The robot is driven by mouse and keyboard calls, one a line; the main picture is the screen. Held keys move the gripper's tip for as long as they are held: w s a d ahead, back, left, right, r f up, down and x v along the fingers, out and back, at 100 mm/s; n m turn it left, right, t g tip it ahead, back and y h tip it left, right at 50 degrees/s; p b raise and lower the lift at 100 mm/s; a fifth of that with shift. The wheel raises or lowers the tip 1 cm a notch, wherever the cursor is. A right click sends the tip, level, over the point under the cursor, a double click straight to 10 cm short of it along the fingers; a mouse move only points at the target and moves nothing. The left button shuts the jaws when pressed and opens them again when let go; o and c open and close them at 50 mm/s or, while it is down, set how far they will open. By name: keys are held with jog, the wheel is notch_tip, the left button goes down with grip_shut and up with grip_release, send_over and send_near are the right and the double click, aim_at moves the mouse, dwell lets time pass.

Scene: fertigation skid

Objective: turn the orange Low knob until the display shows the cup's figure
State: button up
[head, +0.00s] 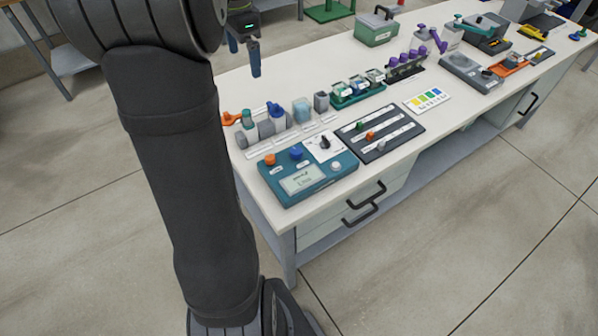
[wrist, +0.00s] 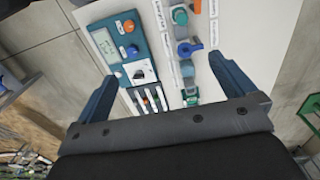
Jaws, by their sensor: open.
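A teal control box (head: 330,177) sits at the near left corner of the bench. It carries the orange knob (head: 270,159), a blue knob (head: 296,153), and a display (head: 302,179) whose figure is too small to read. In the wrist view the orange knob (wrist: 129,25) and the display (wrist: 104,43) show between my fingers, farther off. My gripper (wrist: 163,85) is open and empty, its blue fingers apart. In the head view my gripper (head: 254,58) hangs above and behind the bench's left end, clear of the box. I cannot tell which vessel is the task's cup.
A dark slider panel (head: 380,134) lies right of the box. Behind stand a blue-grey container (head: 302,110), a grey one (head: 321,102), bottles and a green rack (head: 357,95). A colour card (head: 428,101) lies farther right. The air above the box looks free.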

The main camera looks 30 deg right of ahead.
aim_at(270, 157)
dwell(0.3)
jog(key=shift+s+f, duration=0.25)
jog(key=c, duration=0.6)
jog(key=s+f+n, duration=0.2)
jog(key=s+f, duration=0.2)
jog(key=s+f+n, duration=0.3)
jog(key=s+f, duration=0.1)
jog(key=s, duration=0.1)
jog(key=shift+s+a+f, duration=0.1)
jog(key=shift+f, duration=0.25)
jog(key=c, duration=0.5)
jog(key=f, duration=1.7)
jog(key=shift+w+a+f, duration=0.15)
jog(key=shift+w+f, duration=0.05)
jog(key=shift+w, duration=0.1)
jog(key=shift+c, duration=0.2)
jog(key=c, duration=1)
